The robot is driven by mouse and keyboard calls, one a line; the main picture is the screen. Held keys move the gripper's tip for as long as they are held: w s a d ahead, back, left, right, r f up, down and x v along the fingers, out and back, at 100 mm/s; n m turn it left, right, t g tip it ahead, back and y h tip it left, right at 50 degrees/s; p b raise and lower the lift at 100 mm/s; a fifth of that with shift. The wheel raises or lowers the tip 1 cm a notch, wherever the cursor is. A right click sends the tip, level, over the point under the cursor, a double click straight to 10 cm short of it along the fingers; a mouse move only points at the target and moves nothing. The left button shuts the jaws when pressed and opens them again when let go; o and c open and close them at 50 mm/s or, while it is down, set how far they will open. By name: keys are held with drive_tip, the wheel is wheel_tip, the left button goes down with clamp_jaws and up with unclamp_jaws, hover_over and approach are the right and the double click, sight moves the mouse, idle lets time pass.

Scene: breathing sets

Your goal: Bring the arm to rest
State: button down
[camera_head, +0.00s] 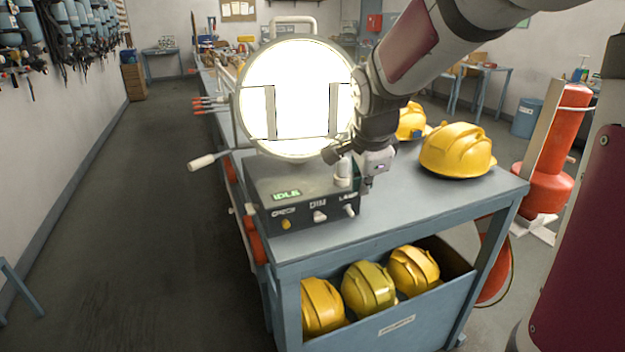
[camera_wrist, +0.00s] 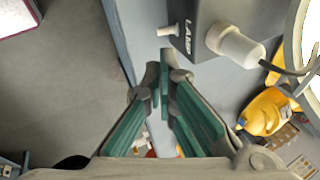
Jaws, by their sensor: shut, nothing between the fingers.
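My arm reaches in from the upper right in the head view, its wrist beside the lit round lamp disc (camera_head: 297,95). In the wrist view my gripper (camera_wrist: 165,72) has its fingers together and empty, near the corner of the grey control box (camera_wrist: 210,18). In the head view this box (camera_head: 305,193) stands on the bench, with a green "IDLE" display, a yellow button and pale knobs labelled CHECK, DIM and LAMP. The small LAMP switch (camera_wrist: 171,30) shows close ahead of the fingertips. Whether they touch the box I cannot tell.
The blue-grey bench (camera_head: 420,215) carries yellow helmets, one nearest at right (camera_head: 457,150). A bin (camera_head: 440,300) below holds 3 more. A red cylinder (camera_head: 545,185) stands at right. Open floor (camera_head: 150,200) lies left of the bench.

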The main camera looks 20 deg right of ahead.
drive_tip(key=shift+s+a+r, duration=0.1)
drive_tip(key=shift+s+r, duration=0.15)
drive_tip(key=shift+r, duration=0.2)
